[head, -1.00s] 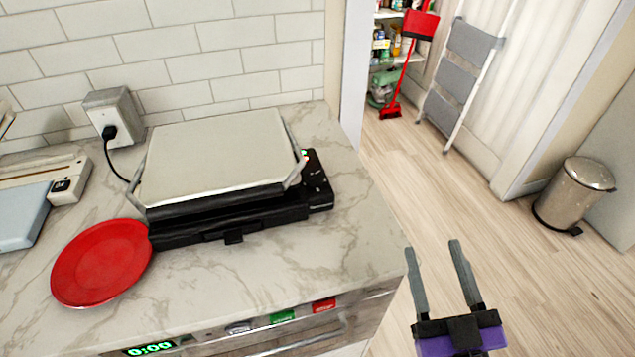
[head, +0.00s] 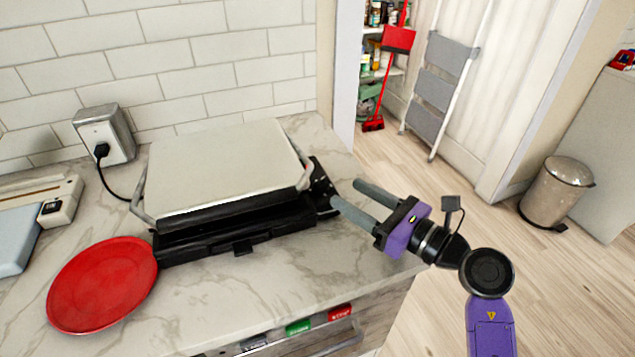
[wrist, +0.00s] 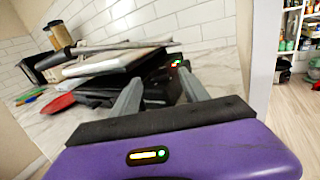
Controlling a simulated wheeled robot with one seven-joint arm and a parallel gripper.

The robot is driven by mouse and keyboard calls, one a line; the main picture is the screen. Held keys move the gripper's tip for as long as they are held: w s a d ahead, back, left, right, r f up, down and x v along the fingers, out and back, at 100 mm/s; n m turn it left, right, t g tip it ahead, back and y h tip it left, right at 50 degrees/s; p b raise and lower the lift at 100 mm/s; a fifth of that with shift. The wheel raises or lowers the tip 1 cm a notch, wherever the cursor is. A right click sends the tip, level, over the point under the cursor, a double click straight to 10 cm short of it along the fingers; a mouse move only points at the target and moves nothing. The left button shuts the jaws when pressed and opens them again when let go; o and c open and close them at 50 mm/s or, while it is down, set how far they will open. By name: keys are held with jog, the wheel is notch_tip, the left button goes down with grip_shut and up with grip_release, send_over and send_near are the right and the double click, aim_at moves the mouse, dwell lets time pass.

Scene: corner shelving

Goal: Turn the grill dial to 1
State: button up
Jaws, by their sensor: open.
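The grill (head: 225,175) stands on the marble counter with its pale lid down over a black base. Its black control panel (head: 321,187) is on the right side, partly hidden behind a finger of my gripper in the head view. I cannot make out the dial or its setting. My gripper (head: 345,192) is open and empty, its two grey fingers pointing left at the panel's side of the grill. In the wrist view, the fingers reach toward the grill (wrist: 115,66), and the panel with small green and red lights (wrist: 178,64) shows between and beyond them.
A red plate (head: 102,285) lies on the counter left of the grill. A wall socket (head: 104,135) with a plugged-in black cord is behind it. Bare counter (head: 290,265) lies in front. A metal bin (head: 556,192) and a step ladder (head: 440,85) stand on the floor at right.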

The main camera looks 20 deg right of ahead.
aim_at(322, 181)
jog(key=shift+a+f+n, duration=0.15)
jog(key=shift+f+n, duration=0.05)
jog(key=shift+n, duration=0.1)
jog(key=shift+w+a, duration=0.15)
jog(key=shift+w, duration=0.05)
jog(key=shift+p+x, duration=0.3)
jog(key=shift+x, duration=3.3)
grip_shut()
jog(key=shift+r, duration=0.1)
